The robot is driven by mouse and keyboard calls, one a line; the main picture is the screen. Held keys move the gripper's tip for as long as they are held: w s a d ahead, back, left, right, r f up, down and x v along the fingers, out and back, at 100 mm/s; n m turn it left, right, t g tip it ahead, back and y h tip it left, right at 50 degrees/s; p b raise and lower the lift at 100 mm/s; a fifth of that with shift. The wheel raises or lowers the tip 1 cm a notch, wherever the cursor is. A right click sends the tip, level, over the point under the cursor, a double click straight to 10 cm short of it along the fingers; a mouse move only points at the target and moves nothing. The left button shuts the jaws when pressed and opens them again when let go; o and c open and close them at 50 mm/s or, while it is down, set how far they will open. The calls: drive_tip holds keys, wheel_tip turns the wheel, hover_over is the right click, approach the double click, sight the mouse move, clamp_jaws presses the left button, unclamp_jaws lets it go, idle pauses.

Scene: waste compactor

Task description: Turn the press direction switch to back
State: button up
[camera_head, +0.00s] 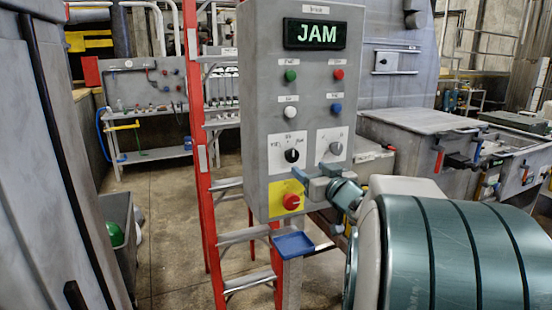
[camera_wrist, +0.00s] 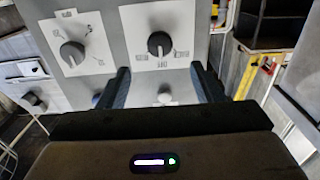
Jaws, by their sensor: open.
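A grey control panel (camera_head: 262,120) carries two rotary switches on white plates. The left black switch (camera_head: 292,156) has several labels around it, and the right grey switch (camera_head: 336,148) sits beside it; the lettering is too small to read. The wrist view appears upside down: the black switch (camera_wrist: 160,44) is at right and the grey one (camera_wrist: 72,53) at left. My gripper (camera_head: 314,172) is open and empty, just below the switches in the head view. In the wrist view, the black switch lies between the lines of my gripper's fingers (camera_wrist: 160,72), beyond their tips.
A display (camera_head: 315,34) reads JAM above green, red, white and blue buttons. A red stop button (camera_head: 291,202) on a yellow plate sits below the switches, close to my gripper. A blue tray (camera_head: 293,245) and a red ladder (camera_head: 194,120) are near the panel.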

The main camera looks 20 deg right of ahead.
sight(293, 157)
drive_tip(key=w, duration=0.8)
drive_tip(key=shift+w+a+p, duration=0.15)
drive_tip(key=shift+w+p, duration=0.2)
drive_tip(key=shift+w, duration=0.05)
drive_tip(key=c, duration=1)
